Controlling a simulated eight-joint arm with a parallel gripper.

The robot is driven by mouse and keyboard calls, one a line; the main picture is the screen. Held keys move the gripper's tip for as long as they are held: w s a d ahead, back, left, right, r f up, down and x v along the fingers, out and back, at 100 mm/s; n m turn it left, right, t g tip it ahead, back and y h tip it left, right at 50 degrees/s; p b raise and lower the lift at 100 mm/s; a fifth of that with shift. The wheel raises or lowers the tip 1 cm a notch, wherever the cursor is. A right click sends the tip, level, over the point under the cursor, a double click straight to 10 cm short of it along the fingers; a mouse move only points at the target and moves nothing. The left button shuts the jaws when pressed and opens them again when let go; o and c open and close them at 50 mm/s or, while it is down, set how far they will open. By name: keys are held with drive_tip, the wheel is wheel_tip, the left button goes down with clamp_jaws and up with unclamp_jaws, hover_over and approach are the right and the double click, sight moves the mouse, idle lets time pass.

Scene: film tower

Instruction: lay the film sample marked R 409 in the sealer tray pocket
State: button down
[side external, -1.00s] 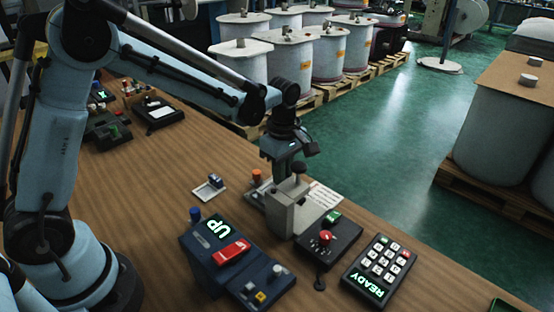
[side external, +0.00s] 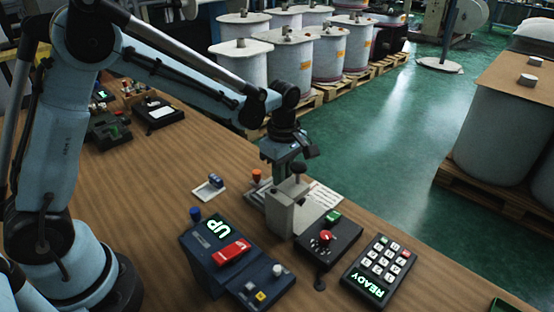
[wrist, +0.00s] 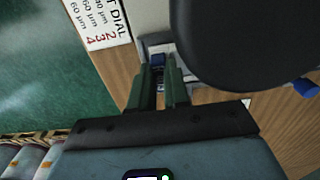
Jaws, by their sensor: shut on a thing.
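My gripper (wrist: 160,80) points down beside a grey upright device (side external: 291,208) with a black knob, and that device hides its fingertips in the side view. In the wrist view its two dark green fingers are close together on a small blue-topped piece (wrist: 157,57); I cannot read any R 409 mark on it. A small white plate with a blue handle (side external: 209,187) lies on the bench to the left. An orange-handled piece (side external: 256,175) stands just left of my gripper. I cannot make out the sealer tray pocket.
A dark blue box (side external: 205,262) with a lit UP display and red lever stands in front. A control box with a red knob (side external: 326,236) and a keypad reading READY (side external: 377,268) are at the right. A printed dial chart (wrist: 98,22) lies close by.

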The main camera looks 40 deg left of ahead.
drive_tip(key=shift+c, duration=2.4)
unclamp_jaws()
drive_tip(key=shift+r, duration=3.55)
drive_tip(key=shift+s+r, duration=0.1)
drive_tip(key=s+a+r+m+t, duration=0.1)
drive_tip(key=s+a+m+t, duration=0.1)
drive_tip(key=s+m, duration=0.5)
drive_tip(key=s+a+r+m+t, duration=0.2)
drive_tip(key=s+m+t, duration=0.3)
drive_tip(key=m, duration=0.6)
drive_tip(key=shift+s, duration=0.9)
